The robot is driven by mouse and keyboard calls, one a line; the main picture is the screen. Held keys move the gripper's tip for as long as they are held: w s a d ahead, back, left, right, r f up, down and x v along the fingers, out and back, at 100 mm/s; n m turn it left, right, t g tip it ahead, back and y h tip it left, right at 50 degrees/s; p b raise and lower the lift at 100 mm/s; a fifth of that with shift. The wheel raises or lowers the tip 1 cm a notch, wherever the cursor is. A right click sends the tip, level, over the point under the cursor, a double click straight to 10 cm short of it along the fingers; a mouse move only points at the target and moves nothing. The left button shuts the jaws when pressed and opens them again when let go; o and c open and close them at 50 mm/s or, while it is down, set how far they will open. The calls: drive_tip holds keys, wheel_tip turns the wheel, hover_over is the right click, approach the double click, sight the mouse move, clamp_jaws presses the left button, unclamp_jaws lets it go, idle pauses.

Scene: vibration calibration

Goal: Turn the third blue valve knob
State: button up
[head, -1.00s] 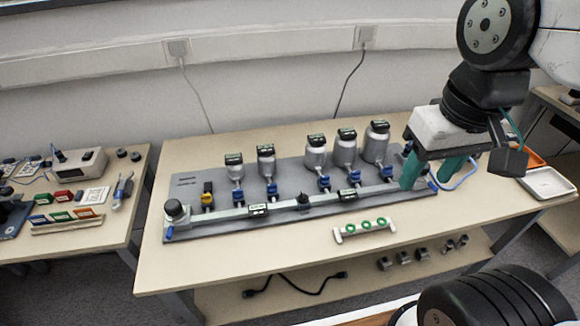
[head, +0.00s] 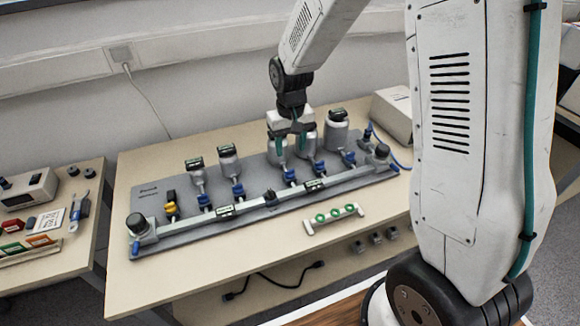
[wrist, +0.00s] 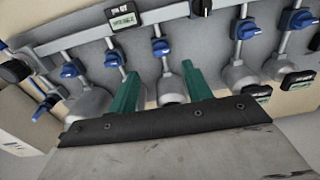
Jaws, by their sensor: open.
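A row of blue valve knobs runs along a grey panel, each below a silver vessel. The third from the left (head: 290,176) is also in the wrist view (wrist: 160,46), near the middle. My gripper (head: 290,145), with green fingers, is open above and behind that knob, in front of the third vessel (head: 276,158). In the wrist view my fingertips (wrist: 157,73) stand apart on either side of the knob's line, and the knob shows just beyond them. Nothing is between the fingers' tips; I cannot tell the exact height gap.
Neighbouring blue knobs (head: 239,190) (head: 319,167) and vessels (head: 336,130) stand close on both sides. A black knob (head: 270,198) sits on the pale front rail. A white holder with green rings (head: 333,216) lies on the table's front. A grey box (head: 393,112) is at the back right.

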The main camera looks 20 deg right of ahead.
sight(290, 170)
drive_tip(key=shift+w+f, duration=0.15)
drive_tip(key=shift+f, duration=0.35)
drive_tip(key=shift+w+f, duration=0.15)
drive_tip(key=shift+f, duration=0.35)
wheel_tip(290, 170, down, 7)
drive_tip(key=shift+f, duration=0.1)
drive_tip(key=shift+c, duration=0.2)
drive_tip(key=c, duration=0.9)
